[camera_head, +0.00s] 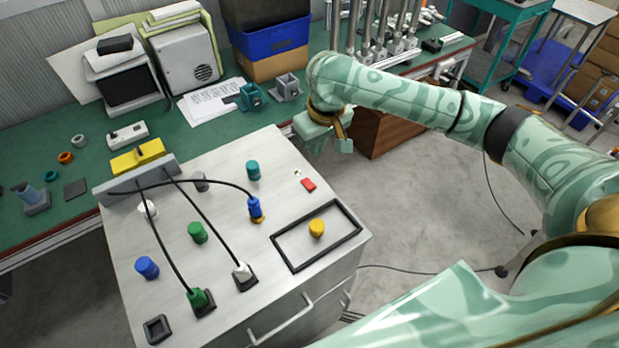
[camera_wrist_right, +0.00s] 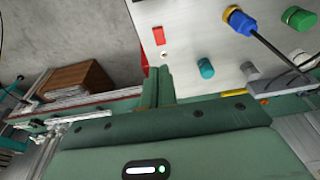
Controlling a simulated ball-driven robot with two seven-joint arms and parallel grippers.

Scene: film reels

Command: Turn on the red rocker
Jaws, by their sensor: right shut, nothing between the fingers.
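The red rocker (camera_head: 309,185) is a small red rectangle on the light grey panel top (camera_head: 215,275), near its right edge. It also shows in the right wrist view (camera_wrist_right: 158,36), just beyond the fingertips. A small round light-coloured spot (camera_head: 297,173) sits beside it. My right gripper (camera_head: 331,143) is shut and empty, above the far right corner of the panel, apart from the rocker. In the right wrist view its fingers (camera_wrist_right: 158,85) are together and point toward the rocker. My left gripper is in neither view.
Blue, green, teal and yellow knobs stand on the panel, with black cables looping from a grey bracket (camera_head: 135,182). A black frame surrounds the yellow knob (camera_head: 316,228). A green bench (camera_head: 60,215) with tools lies behind. A brown box (camera_head: 390,135) stands right of the panel.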

